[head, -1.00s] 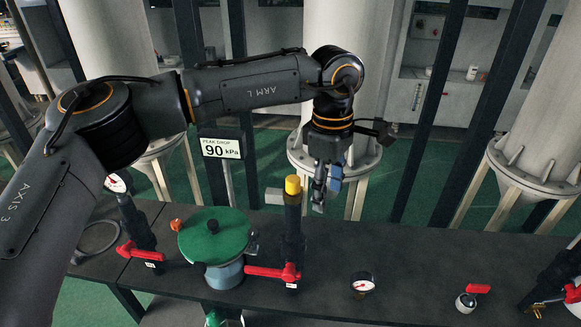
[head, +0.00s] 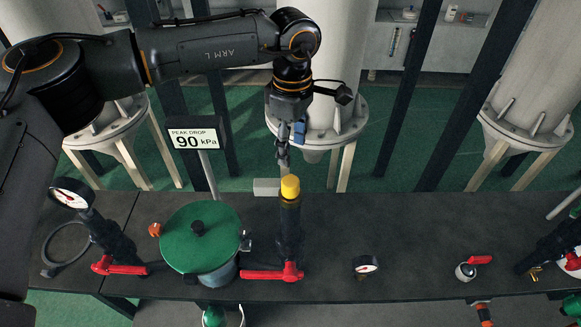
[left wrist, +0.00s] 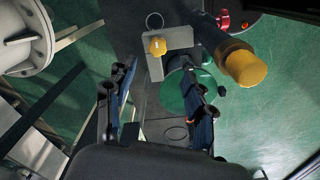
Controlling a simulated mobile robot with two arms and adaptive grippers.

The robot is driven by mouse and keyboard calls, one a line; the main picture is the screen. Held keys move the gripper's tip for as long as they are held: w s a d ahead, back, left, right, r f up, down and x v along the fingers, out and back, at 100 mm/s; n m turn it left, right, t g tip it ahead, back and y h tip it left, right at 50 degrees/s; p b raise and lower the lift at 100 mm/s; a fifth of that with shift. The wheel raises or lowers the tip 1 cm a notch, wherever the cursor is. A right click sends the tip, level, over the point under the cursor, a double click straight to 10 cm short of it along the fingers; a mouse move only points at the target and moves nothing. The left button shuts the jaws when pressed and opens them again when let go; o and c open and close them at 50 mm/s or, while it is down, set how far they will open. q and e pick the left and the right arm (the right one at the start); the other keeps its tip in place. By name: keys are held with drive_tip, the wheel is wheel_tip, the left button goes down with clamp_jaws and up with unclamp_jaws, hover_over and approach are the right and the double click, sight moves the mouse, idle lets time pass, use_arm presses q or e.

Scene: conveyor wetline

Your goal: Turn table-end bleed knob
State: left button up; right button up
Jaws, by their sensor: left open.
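A small yellow lobed knob (left wrist: 157,45) sits on a grey block (left wrist: 168,62) in the left wrist view. The block also shows in the head view (head: 267,187), at the table's far edge beside a dark upright pipe with a yellow cap (head: 290,187); the knob's face is hidden there. My left gripper (head: 283,155) points down just beyond the block, apart from it. In the left wrist view its two fingers (left wrist: 155,75) are spread and empty, with the knob ahead between their tips. My right gripper is in neither view.
A green-lidded pot (head: 200,240), red lever handles (head: 273,273) and a gauge (head: 366,265) stand on the dark table (head: 420,225). A sign (head: 190,139) reads "PEAK DROP 90 kPa". White columns (head: 335,115) stand behind the table.

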use_arm(q)
wheel_tip(320, 180, down, 4)
drive_tip(key=shift+w+a+r+p, duration=0.1)
drive_tip(key=shift+w+a+p, duration=0.05)
drive_tip(key=shift+p, duration=0.65)
wheel_tip(320, 180, down, 5)
drive_tip(key=shift+w+f+p, duration=0.15)
drive_tip(key=shift+p, duration=0.8)
drive_tip(key=shift+f, duration=0.4)
drive_tip(key=shift+c, duration=0.4)
clamp_jaws()
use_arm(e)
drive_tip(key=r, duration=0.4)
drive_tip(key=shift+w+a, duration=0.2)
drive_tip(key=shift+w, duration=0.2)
